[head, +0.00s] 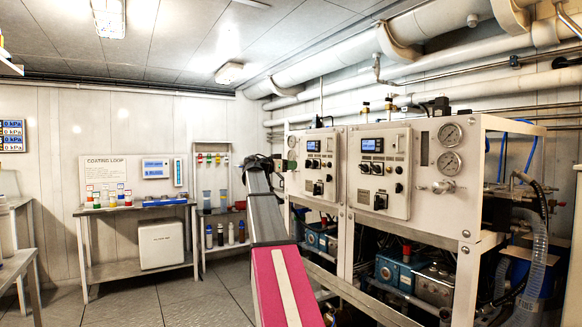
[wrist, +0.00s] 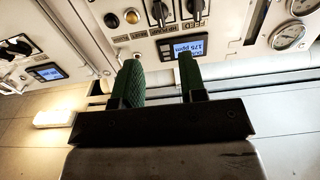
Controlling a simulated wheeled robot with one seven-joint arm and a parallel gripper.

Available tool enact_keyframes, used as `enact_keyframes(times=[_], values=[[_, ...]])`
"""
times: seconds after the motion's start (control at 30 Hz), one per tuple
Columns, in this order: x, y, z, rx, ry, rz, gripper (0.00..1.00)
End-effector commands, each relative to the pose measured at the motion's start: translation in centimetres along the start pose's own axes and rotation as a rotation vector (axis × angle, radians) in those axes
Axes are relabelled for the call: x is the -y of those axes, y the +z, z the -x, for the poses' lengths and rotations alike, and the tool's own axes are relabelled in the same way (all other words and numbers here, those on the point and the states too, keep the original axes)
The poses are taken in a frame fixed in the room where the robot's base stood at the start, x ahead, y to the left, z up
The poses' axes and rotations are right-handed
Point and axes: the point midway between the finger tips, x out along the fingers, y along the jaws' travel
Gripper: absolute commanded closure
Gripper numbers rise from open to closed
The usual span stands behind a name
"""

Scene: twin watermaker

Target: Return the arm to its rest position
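My arm (head: 266,219) reaches up and forward from the bottom of the head view, with a pink link nearest and a grey one beyond. Its dark far end is beside the left control panel (head: 318,163); my gripper's fingers are too small to make out there. In the wrist view my gripper (wrist: 159,62) has two green fingers set apart, with nothing between them. Beyond the fingertips is a white panel with dark knobs (wrist: 160,12) and a lit blue display (wrist: 190,46). I cannot tell how far the fingertips are from it.
The watermaker frame (head: 343,245) fills the right side, with a second panel (head: 380,172), gauges (head: 449,134) and hoses (head: 537,262). A bench (head: 140,208) with bottles and a shelf rack (head: 224,212) stand at the back left. The floor (head: 175,297) left of my arm is clear.

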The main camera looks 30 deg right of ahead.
Motion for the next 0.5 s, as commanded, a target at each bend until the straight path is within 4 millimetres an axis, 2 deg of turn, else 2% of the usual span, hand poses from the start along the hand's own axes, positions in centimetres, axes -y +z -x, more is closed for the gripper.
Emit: enact_keyframes(times=[0.27,0.33,0.43,0.47,0.5], values=[[0.0,0.1,0.0,0.002,-0.001,0.002,0.62],[0.0,0.9,0.2,0.012,-0.006,0.013,0.62],[0.1,4.0,1.0,0.057,-0.03,0.056,0.62],[0.1,5.3,1.3,0.077,-0.041,0.075,0.62],[0.1,7.5,1.9,0.11,-0.059,0.108,0.62]])
